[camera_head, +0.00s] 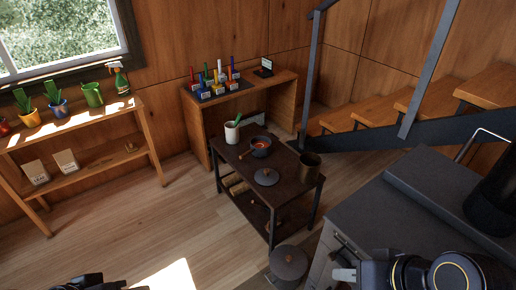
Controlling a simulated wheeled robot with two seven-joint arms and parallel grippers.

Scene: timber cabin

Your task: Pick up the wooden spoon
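A small dark pot (261,146) with reddish contents stands on the dark low table (228,165). A thin light-brown handle (244,154), perhaps the wooden spoon, shows at the pot's left side; it is too small to be sure. My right gripper (344,274) is at the bottom, right of centre, with pale fingertips, well in front of the table and apart from the pot. Whether it is open or shut does not show clearly. A dark part of my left arm shows at the bottom left edge; its fingers cannot be made out.
On the table are a white cup (232,134) with a green item, a dark lid (266,177) and a brownish pot (310,164). A lidded pot (289,263) stands low in front. A dark counter (385,217) fills the right. Floor is clear at left.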

